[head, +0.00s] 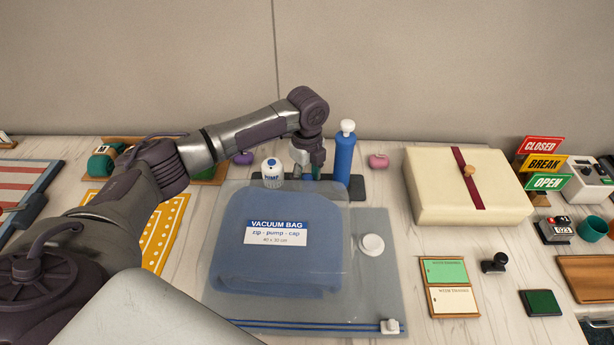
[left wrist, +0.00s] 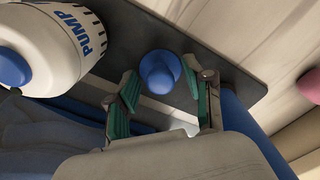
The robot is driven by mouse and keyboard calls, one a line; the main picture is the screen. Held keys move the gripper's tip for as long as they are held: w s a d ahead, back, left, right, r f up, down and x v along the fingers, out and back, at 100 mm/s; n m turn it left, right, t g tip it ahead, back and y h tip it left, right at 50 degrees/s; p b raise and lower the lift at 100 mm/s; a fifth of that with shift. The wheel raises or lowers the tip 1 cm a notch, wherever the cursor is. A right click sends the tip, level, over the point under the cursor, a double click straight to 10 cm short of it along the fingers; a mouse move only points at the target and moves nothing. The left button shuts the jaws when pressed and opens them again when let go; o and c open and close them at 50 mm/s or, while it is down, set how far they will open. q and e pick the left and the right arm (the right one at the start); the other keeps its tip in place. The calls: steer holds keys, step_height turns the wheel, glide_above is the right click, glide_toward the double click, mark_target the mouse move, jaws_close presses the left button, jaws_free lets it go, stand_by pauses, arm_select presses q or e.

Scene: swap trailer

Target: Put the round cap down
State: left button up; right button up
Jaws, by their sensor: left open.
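The round cap (left wrist: 160,72) is blue with a raised knob. In the left wrist view it sits at a dark grey mat (left wrist: 215,65), between the fingers of my left gripper (left wrist: 162,98). The green finger pads are spread apart, one on each side of the cap. Whether either pad touches it, I cannot tell. In the head view my left gripper (head: 308,174) is low over the dark mat (head: 357,188), between the pump bottle and the blue cylinder, and hides the cap. My right gripper is not in view.
The white pump bottle (head: 272,173) stands close left of my left gripper, and the tall blue cylinder (head: 344,155) close right. In front lies the vacuum bag (head: 375,295) with folded blue fabric and a white round valve (head: 371,245). A cream box (head: 435,185) stands farther right.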

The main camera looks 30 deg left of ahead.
mark_target(307, 177)
arm_select(q)
step_height(307, 177, up, 12)
steer(key=b, duration=0.1)
steer(key=shift+r, duration=0.15)
stand_by(0.6)
